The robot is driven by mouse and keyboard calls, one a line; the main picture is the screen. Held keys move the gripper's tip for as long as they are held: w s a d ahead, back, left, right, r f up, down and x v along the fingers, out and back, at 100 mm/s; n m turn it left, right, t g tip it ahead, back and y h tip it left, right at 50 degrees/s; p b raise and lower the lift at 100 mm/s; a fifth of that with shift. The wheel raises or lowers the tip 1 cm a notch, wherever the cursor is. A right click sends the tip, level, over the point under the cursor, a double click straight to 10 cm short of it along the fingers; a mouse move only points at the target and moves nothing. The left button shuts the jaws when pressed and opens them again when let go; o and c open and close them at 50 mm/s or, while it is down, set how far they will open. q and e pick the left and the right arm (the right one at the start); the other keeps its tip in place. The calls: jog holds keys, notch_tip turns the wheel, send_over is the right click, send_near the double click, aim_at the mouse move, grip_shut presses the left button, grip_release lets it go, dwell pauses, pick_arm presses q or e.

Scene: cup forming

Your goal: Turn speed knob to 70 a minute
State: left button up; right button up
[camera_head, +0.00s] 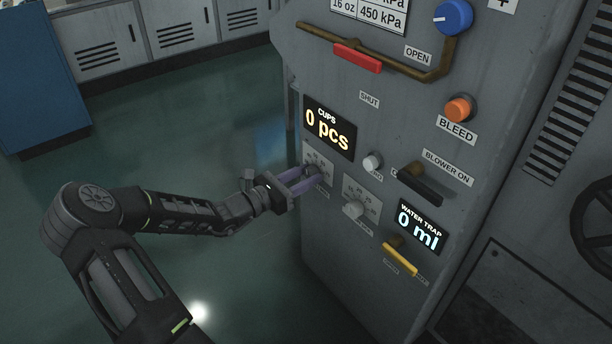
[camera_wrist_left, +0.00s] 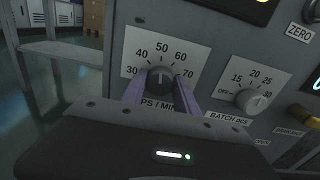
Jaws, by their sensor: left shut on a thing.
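The speed knob (camera_wrist_left: 160,78) is a small dark round knob on a white dial plate (camera_wrist_left: 148,48) marked 30 to 70, with a partly hidden label ending in "PS/MIN". In the wrist view a small pale mark on it seems to point up, near 50, but it is too small to be sure. My left gripper (camera_wrist_left: 161,88) is shut on the knob, its purple fingers on either side. In the head view the left gripper (camera_head: 312,178) reaches the panel from the left, and its fingers partly cover the dial. My right gripper is not in view.
The batch knob (camera_head: 353,209) sits just right of the speed dial. The cups display (camera_head: 328,128) above reads 0 pcs. The black blower handle (camera_head: 420,186), yellow water trap handle (camera_head: 401,256) and zero button (camera_head: 372,161) stick out nearby. Open floor lies left of the panel.

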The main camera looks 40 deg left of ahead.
pick_arm(q)
grip_shut()
jog(key=m+p, duration=0.3)
jog(key=m, duration=0.1)
jog(key=shift+r, duration=0.15)
jog(key=m+p, duration=0.2)
jog(key=m, duration=0.1)
jog(key=shift+m, duration=0.3)
jog(key=m, duration=0.1)
jog(key=m+p, duration=0.1)
jog(key=m, duration=0.1)
jog(key=shift+f+m, duration=0.2)
jog(key=shift+m, duration=0.1)
jog(key=m, duration=0.4)
jog(key=shift+m, duration=0.4)
jog(key=o, duration=1.3)
grip_release()
jog(key=shift+c, duration=0.2)
